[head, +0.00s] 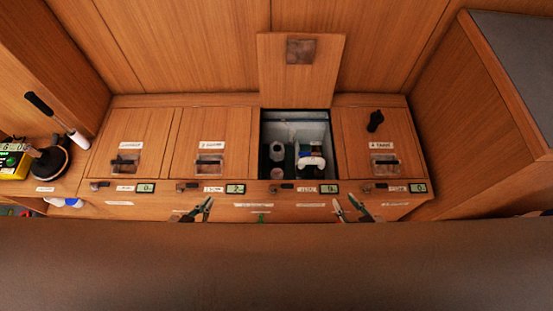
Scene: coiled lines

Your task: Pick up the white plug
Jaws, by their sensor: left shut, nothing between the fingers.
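I cannot make out a white plug for certain. A small white object (311,163) lies on top of dark and blue items in the open compartment (326,128), right of the middle; it is too small to tell whether it is a plug. My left gripper (205,204) is shut and empty, low in front of the cabinet, left of the open compartment. My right gripper (349,205) is low in front of the cabinet, just right of the open compartment; its fingers stand apart with nothing seen between them.
The compartment's wooden lid (300,75) stands raised behind it. Several closed lids flank it, and a black object (375,121) sits on the right one (350,140). A yellow device (14,163) and a black round-based object (49,164) stand at left. A brown surface (270,265) fills the front.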

